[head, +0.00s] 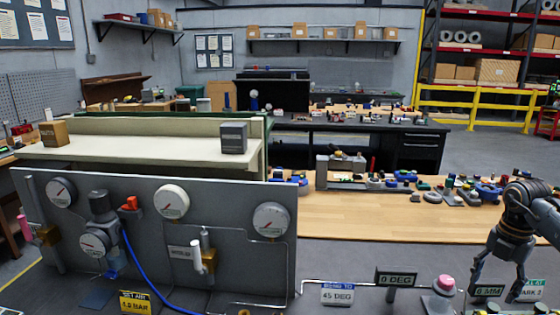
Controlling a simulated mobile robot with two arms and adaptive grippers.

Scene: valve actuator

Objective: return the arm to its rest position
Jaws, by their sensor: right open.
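My right gripper (496,284) hangs at the lower right, fingers pointing down and apart, with nothing visible between them. It is in front of the small signs "6 MM" (488,291) and "MARK 2" (531,291) and partly covers that area. Its arm enters from the right edge. My left gripper is not in view. The grey valve panel (140,220) stands at the left with several round gauges, a blue hose (150,270), and a white-handled valve (198,258), well apart from my right gripper.
A pink-topped button (445,284) stands just left of my right gripper. Signs "0 DEG" (396,279) and "45 DEG" (337,293) stand farther left. A wooden bench (350,222) behind carries several small parts. Its front strip is mostly clear.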

